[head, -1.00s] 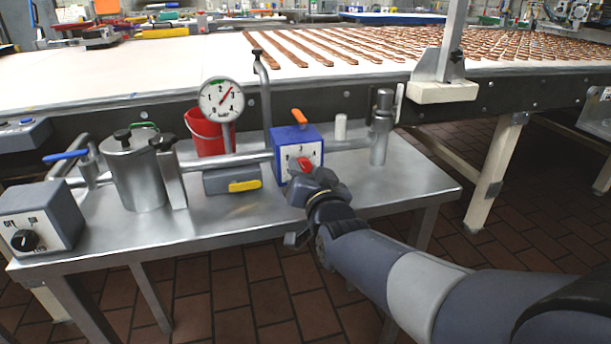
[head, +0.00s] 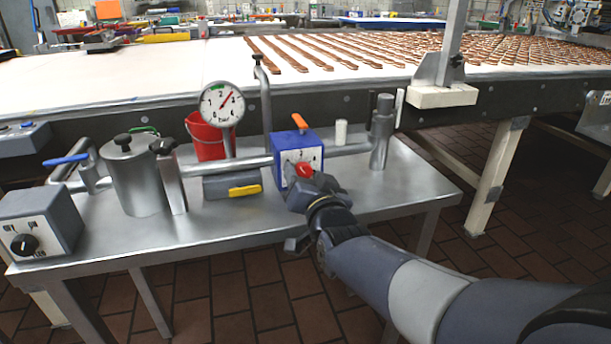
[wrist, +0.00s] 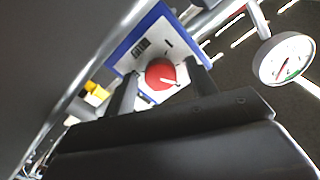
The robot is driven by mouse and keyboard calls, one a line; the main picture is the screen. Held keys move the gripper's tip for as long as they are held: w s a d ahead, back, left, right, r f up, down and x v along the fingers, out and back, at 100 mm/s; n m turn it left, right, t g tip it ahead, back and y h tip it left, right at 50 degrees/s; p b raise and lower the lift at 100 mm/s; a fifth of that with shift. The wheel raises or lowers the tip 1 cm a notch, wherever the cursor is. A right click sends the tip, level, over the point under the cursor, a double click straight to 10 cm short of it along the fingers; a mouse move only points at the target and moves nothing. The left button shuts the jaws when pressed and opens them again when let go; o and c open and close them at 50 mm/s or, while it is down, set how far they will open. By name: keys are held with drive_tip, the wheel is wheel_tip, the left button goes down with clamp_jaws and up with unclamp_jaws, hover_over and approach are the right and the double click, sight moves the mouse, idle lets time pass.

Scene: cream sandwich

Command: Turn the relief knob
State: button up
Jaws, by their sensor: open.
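The red relief knob (head: 304,170) sits on the white front face of a blue box (head: 286,140) on the steel bench. In the wrist view the red knob (wrist: 161,74) shows a white pointer line towards its lower right. My gripper (head: 297,187) is at the box's front, just below the knob in the head view. In the wrist view my gripper (wrist: 162,84) is open, with one dark finger on each side of the knob. I cannot tell whether either finger touches it. The face's markings are too small to read.
A round pressure gauge (head: 222,104) stands left of the box; it also shows in the wrist view (wrist: 284,58). A steel pot (head: 135,178), a red bucket (head: 207,138) and a grey switch box (head: 38,222) share the bench (head: 235,232).

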drive_tip(key=p+v, duration=0.1)
drive_tip(key=v, duration=0.9)
drive_tip(key=shift+s+p, duration=0.3)
drive_tip(key=shift+p, duration=0.05)
drive_tip(key=shift+w, duration=0.1)
drive_tip(key=b+x, duration=0.1)
drive_tip(key=x, duration=0.9)
drive_tip(key=shift+w+b, duration=0.3)
